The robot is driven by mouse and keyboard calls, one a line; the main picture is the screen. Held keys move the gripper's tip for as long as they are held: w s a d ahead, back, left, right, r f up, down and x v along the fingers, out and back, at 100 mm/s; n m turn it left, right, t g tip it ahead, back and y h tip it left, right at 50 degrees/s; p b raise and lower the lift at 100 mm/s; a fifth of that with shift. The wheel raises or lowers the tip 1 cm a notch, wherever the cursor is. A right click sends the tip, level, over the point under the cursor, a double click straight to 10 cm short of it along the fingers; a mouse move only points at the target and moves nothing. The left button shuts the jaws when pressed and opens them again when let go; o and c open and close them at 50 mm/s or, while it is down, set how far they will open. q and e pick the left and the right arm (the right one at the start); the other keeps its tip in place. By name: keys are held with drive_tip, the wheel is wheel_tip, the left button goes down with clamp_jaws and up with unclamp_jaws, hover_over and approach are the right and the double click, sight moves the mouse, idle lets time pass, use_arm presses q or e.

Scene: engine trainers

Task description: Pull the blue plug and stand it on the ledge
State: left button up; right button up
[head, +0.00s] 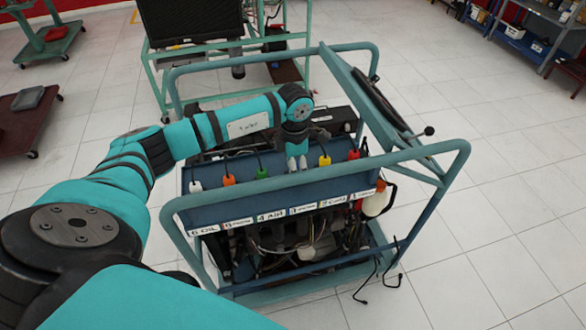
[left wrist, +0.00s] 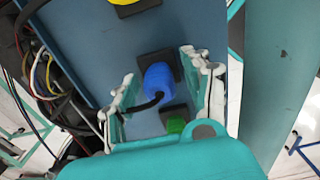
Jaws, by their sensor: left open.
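The blue plug (left wrist: 160,82) shows in the left wrist view with a black cable, by a dark square on the blue panel (left wrist: 95,30). My left gripper (left wrist: 160,90) is open, with one finger on each side of the plug and visible gaps between. In the head view my left gripper (head: 297,163) reaches down to the panel between the green plug (head: 262,173) and the yellow plug (head: 324,160), and the blue plug is hidden there. A blue ledge (head: 240,203) with numbered labels runs along the front. My right gripper is not in view.
A white plug (head: 195,186), an orange plug (head: 228,180) and a red plug (head: 353,155) stand in the same row. Cables run behind them. A teal tube frame (head: 425,160) surrounds the engine trainer.

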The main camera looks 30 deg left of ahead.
use_arm(q)
clamp_jaws()
drive_tip(key=shift+r, duration=0.1)
idle(0.3)
drive_tip(key=shift+r+p, duration=0.9)
drive_tip(key=shift+r, duration=0.45)
drive_tip(key=shift+r+p, duration=0.95)
drive_tip(key=shift+r, duration=0.65)
